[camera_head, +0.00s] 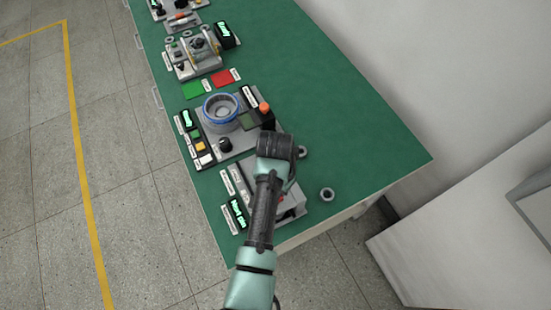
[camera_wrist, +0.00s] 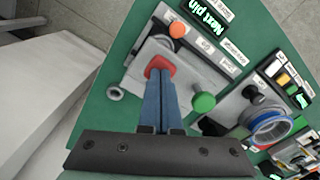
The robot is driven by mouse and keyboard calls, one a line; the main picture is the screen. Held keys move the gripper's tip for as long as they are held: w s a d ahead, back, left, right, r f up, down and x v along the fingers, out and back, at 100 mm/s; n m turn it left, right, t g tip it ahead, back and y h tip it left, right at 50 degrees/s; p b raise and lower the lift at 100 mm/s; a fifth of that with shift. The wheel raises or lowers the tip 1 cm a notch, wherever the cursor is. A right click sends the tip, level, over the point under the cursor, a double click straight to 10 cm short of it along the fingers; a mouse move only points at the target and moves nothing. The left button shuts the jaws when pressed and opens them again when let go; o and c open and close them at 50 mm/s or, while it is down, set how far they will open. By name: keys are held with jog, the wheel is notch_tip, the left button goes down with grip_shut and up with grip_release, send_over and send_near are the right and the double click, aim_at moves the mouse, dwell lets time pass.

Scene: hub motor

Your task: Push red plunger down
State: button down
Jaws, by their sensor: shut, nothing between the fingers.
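The red plunger (camera_wrist: 158,64) is a rounded red cap on a grey fixture (camera_wrist: 138,71) in the wrist view. My gripper (camera_wrist: 161,78) is shut and empty, its blue fingers side by side. The fingertips overlap the near part of the red cap; I cannot tell whether they touch it. A green knob (camera_wrist: 203,102) stands to the right of the fingers, and an orange knob (camera_wrist: 178,30) lies beyond. In the head view my arm covers most of the fixture (camera_head: 292,212), and my fingers are hidden.
A lit "Next pin" display (camera_head: 237,213) stands at the fixture's left. A panel with a blue-rimmed round housing (camera_head: 221,96) and buttons sits behind. A loose grey ring (camera_head: 327,194) lies to the right on the green table (camera_head: 385,150). The table's right side is mostly clear.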

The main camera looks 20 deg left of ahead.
dwell(0.5)
notch_tip(320, 180, up, 8)
jog(key=p, duration=0.8)
dwell(0.5)
